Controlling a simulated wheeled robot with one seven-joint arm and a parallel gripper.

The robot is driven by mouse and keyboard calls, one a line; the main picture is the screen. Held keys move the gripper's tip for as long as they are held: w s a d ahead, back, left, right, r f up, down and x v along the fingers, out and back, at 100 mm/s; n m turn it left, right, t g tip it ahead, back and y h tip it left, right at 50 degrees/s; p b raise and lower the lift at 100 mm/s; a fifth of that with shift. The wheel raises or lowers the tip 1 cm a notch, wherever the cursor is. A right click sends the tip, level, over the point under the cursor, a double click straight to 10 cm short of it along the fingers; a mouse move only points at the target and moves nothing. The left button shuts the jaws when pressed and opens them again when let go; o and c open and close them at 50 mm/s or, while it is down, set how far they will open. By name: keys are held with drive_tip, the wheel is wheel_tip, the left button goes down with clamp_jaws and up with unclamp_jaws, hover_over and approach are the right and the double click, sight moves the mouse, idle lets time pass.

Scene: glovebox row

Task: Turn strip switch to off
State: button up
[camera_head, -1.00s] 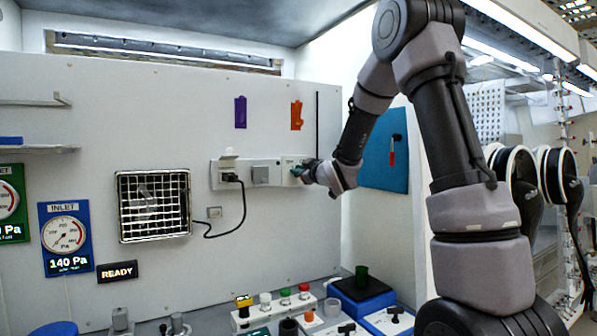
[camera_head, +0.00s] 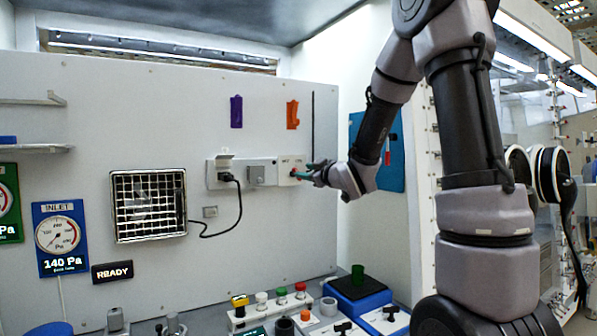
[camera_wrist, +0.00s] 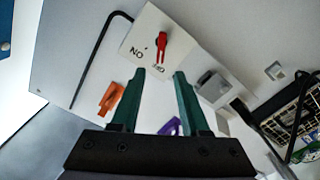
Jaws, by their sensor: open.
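In the head view the switch plate (camera_head: 289,164) is the right end of the white wall strip, and the lever is too small to read. My gripper (camera_wrist: 160,72) has two green fingers, open and empty, with the tips just short of the plate. In the head view my gripper (camera_head: 304,175) is in front of the plate's lower right.
A plugged-in black cord (camera_head: 230,178) and a grey block (camera_head: 262,175) sit left on the strip. An orange clip (camera_head: 292,115) and a purple clip (camera_head: 236,112) hang above. A blue board (camera_head: 395,165) is at right.

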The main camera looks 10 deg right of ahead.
drive_tip(key=shift+v, duration=1.5)
drive_tip(key=s+d+m+g+h, duration=0.45)
drive_tip(key=s+d+m, duration=0.3)
drive_tip(key=s, duration=0.25)
drive_tip(key=s+a+f+m+g, duration=0.1)
drive_tip(key=s+a+m+g, duration=0.1)
drive_tip(key=s, duration=0.8)
drive_tip(key=s+a+f+m+g+y, duration=0.1)
drive_tip(key=s+a+m+g, duration=0.1)
drive_tip(key=s, duration=0.8)
drive_tip(key=shift+m+g, duration=0.85)
drive_tip(key=shift+m, duration=0.4)
